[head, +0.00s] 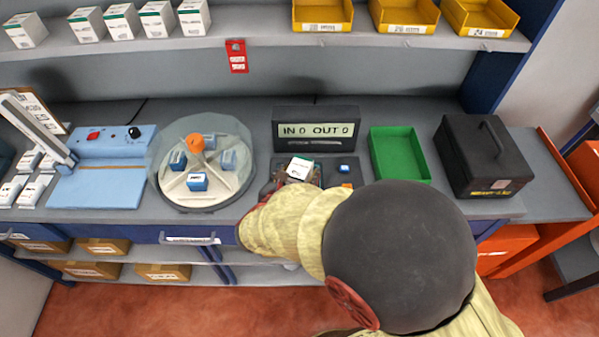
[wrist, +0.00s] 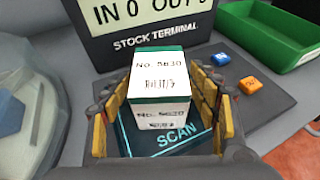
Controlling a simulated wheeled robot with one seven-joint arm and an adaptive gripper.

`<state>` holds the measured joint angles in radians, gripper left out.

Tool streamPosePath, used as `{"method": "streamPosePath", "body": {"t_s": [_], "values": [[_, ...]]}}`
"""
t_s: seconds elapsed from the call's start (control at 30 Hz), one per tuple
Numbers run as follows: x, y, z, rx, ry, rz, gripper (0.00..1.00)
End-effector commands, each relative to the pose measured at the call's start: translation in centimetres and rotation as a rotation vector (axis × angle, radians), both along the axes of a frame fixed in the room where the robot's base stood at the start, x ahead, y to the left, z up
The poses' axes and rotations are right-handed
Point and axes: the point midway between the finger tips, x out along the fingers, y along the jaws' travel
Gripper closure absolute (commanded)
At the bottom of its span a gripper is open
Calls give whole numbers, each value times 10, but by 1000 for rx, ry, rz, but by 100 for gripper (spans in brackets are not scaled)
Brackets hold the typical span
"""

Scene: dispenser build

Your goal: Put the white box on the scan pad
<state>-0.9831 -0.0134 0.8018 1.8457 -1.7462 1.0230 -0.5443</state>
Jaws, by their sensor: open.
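The white box (wrist: 160,87) has green edging and the label "No. 5630". In the wrist view it stands upright on the dark scan pad (wrist: 178,140), which is marked "SCAN". My gripper (wrist: 160,115) is open, with its yellow-padded fingers on either side of the box; gaps show at its lower sides. In the head view the box (head: 300,167) shows in front of the terminal, and my arm hides most of the pad and gripper.
The stock terminal (head: 316,130) reads "IN 0 OUT 0" behind the pad. A blue button (wrist: 221,58) and an orange button (wrist: 250,86) lie right of it. A green tray (head: 400,155) and black case (head: 483,155) stand farther right. A domed turntable (head: 203,165) with blue boxes is left.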

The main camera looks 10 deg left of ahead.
Motion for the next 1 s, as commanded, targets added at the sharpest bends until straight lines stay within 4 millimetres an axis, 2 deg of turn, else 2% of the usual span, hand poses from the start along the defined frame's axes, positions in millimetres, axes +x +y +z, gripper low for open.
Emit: {"method": "streamPosePath", "body": {"t_s": [0.17,0.23,0.7,1.0], "values": [[0,0,4,0,0,0,40],[-6,2,7,1,0,3,40],[-88,15,42,0,0,4,40],[-109,18,49,0,0,1,40]]}}
